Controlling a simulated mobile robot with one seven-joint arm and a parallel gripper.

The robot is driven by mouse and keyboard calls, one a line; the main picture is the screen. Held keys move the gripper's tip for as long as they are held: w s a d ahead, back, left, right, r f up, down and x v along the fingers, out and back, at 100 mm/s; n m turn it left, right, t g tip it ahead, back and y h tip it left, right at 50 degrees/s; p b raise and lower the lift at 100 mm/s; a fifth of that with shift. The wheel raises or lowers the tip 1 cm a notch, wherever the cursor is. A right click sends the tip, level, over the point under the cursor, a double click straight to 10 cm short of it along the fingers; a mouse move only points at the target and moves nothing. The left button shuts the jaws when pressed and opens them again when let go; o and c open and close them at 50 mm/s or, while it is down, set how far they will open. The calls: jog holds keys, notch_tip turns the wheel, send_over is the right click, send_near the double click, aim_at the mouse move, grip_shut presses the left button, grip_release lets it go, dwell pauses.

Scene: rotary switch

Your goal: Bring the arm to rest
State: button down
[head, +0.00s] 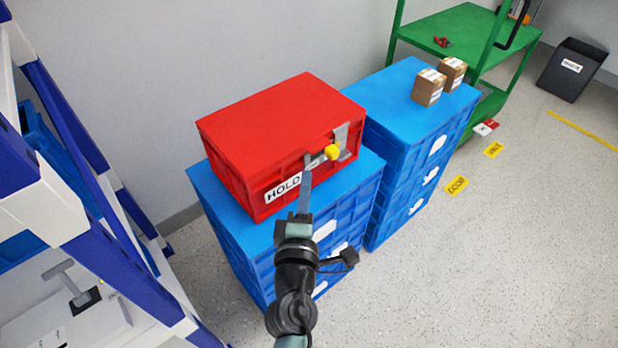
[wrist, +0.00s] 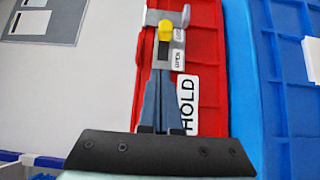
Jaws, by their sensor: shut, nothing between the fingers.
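The yellow knob of the rotary switch (head: 332,152) is on a grey bracket on the front of a red box (head: 275,120) marked HOLD. In the wrist view the yellow knob (wrist: 165,26) is just beyond my fingertips, with small labels beside it. My gripper (head: 306,175) is in front of the red box, left of and below the knob in the head view. Its two fingers (wrist: 160,75) are together with nothing between them. I cannot tell whether the fingertips touch the bracket.
The red box stands on blue crates (head: 220,205). A second blue stack (head: 400,85) to the right bears two cartons (head: 429,87). A blue-and-white rack (head: 90,215) stands close on the left. A green shelf (head: 450,25) is behind.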

jog(key=shift+s+b, duration=0.6)
jog(key=shift+s, duration=3.1)
jog(key=w+d+r+m+t+h, duration=0.15)
jog(key=r+m, duration=0.45)
jog(key=r, duration=0.7)
jog(key=w+r+m+t+h, duration=0.1)
jog(key=w+r+m+t, duration=0.3)
jog(key=r, duration=1)
jog(key=s+a+r+m+t+y, duration=0.1)
jog(key=s+r+m+t+y, duration=0.15)
jog(key=s+r, duration=0.6)
jog(key=s+a+r+m+t+y, duration=0.1)
jog(key=s+a+r+m+y, duration=0.2)
jog(key=r, duration=1.1)
notch_tip(320, 180, up, 26)
jog(key=p, duration=2.6)
jog(key=shift+s+d+m+t, duration=0.25)
jog(key=shift+d+m+t, duration=0.05)
jog(key=shift+d+m, duration=0.05)
jog(key=shift+r, duration=0.1)
